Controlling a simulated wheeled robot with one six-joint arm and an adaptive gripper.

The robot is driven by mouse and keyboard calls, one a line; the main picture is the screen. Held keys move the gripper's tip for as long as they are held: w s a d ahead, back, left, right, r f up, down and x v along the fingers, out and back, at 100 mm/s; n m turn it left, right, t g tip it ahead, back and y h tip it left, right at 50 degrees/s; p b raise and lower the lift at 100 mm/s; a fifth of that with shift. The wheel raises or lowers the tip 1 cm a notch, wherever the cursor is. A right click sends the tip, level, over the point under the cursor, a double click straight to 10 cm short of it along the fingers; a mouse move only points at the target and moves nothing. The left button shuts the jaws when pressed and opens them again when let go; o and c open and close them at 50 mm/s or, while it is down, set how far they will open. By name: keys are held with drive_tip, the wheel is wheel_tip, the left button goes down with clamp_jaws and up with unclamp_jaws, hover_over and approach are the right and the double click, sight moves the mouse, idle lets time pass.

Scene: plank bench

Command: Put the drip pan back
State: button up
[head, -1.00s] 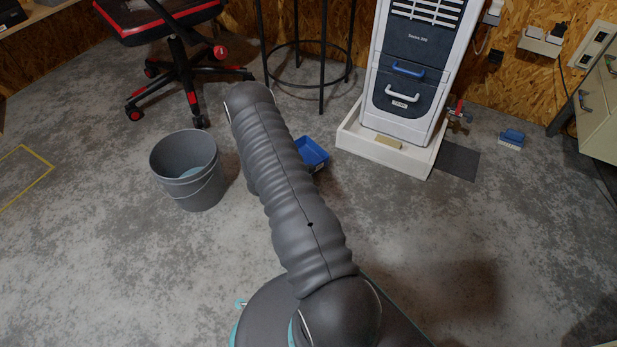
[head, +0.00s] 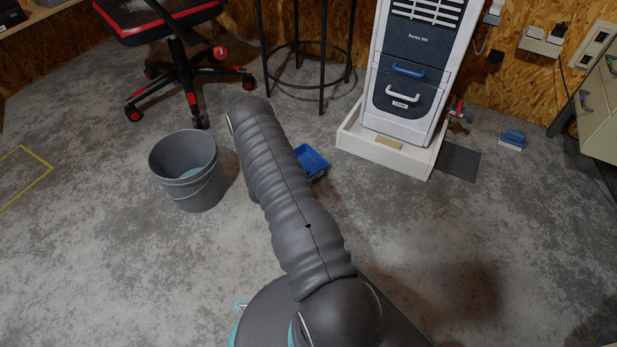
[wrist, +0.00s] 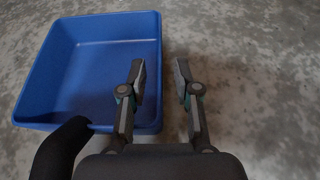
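The blue drip pan (head: 311,160) is a shallow open tray on the floor; my arm hides part of it in the head view. In the wrist view the pan (wrist: 92,65) fills the left side and looks empty. My gripper (wrist: 160,78) is open. Its left finger shows over the pan's inside and its right finger over bare floor, with the pan's right wall between them in the picture. I cannot tell how deep the fingers reach. A white and dark machine (head: 410,70) with a blue and a white handle stands upright at the back right.
The machine stands in a low white tray (head: 428,169) with a tan block at its front. A grey bucket (head: 188,172) stands left of my arm. A stool (head: 322,75) and a wheeled chair (head: 178,70) are behind. A brush (head: 512,139) lies right. The right foreground floor is clear.

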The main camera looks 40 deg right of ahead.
drive_tip(key=shift+r, duration=0.15)
drive_tip(key=p+v, duration=0.1)
drive_tip(key=v, duration=1.1)
drive_tip(key=s+a+r+m+g+y, duration=0.1)
drive_tip(key=s+a+r+m+y, duration=0.15)
drive_tip(key=r, duration=0.75)
drive_tip(key=s+a+r+m+y, duration=0.15)
drive_tip(key=r+m, duration=0.25)
drive_tip(key=r, duration=0.6)
drive_tip(key=s+a+r+m+g+y, duration=0.15)
drive_tip(key=r+m, duration=0.25)
drive_tip(key=r, duration=0.7)
drive_tip(key=s+a+r+m+t+y, duration=0.7)
drive_tip(key=s+a+r+t+y, duration=0.1)
drive_tip(key=s+a+r, duration=0.9)
drive_tip(key=s, duration=0.2)
drive_tip(key=shift+s, duration=0.3)
drive_tip(key=shift+r+m, duration=0.15)
drive_tip(key=shift+m, duration=0.1)
wheel_tip(320, 180, up, 9)
drive_tip(key=p, duration=0.9)
